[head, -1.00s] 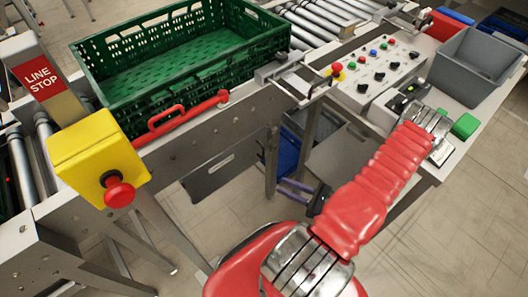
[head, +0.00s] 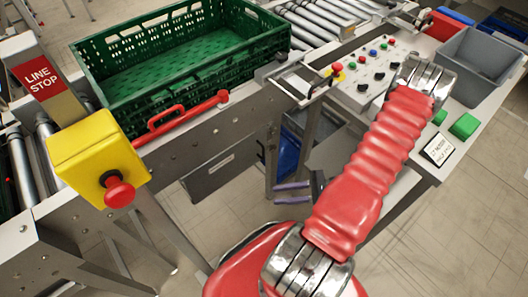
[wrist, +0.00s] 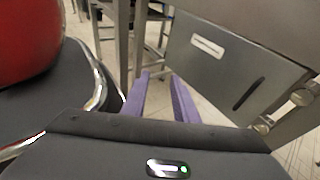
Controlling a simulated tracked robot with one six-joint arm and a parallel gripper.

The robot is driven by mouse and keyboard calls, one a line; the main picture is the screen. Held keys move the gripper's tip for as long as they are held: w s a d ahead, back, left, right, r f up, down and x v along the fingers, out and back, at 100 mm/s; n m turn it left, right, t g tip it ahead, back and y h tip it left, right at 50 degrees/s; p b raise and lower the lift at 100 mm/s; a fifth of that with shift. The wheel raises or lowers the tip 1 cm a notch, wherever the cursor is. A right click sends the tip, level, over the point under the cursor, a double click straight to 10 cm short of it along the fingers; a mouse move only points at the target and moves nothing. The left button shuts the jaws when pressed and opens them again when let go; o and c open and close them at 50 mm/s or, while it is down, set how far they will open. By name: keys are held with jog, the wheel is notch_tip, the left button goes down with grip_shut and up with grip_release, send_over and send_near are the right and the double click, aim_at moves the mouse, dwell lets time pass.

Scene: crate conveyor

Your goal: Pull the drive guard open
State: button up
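The drive guard looks to be the grey metal panel (head: 205,180) with a small white label, below the conveyor's side frame. In the wrist view the panel (wrist: 225,75) fills the upper right, with a white label and a dark slanted slot; two round metal knobs are at its right edge. I cannot tell from these views whether it is ajar. My gripper (head: 277,193) is right of the panel in the head view, its purple fingers pointing left. In the wrist view the gripper (wrist: 158,82) has its fingers apart, with nothing between them. It does not touch the panel.
A green crate (head: 82,75) sits on the conveyor above. A red handle bar (head: 180,115) and a yellow stop box with red button (head: 95,150) are on the near side. A control panel (head: 372,75) and grey bin (head: 485,60) stand right. Metal legs stand near my gripper.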

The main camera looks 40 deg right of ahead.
jog(key=w+a+r+n+g+h, duration=0.1)
jog(key=r+n+g+h, duration=0.2)
jog(key=r+n, duration=0.3)
jog(key=w+a+r+n+g+h, duration=0.1)
jog(key=r+n+h, duration=0.3)
jog(key=r, duration=0.7)
jog(key=w+a+r+n+g+h, duration=0.1)
jog(key=a+r+n+g+h, duration=0.2)
jog(key=r+n, duration=0.5)
jog(key=shift+a+r+n+g+h, duration=0.25)
jog(key=shift+n+g+h, duration=0.35)
jog(key=shift+g, duration=0.2)
dwell(1.4)
jog(key=shift+f, duration=0.15)
jog(key=a+r+n+t, duration=0.5)
jog(key=a+r+n, duration=0.1)
jog(key=a+r, duration=0.6)
jog(key=shift+w+r+h, duration=0.3)
jog(key=shift+w+r, duration=0.1)
jog(key=shift+r, duration=0.05)
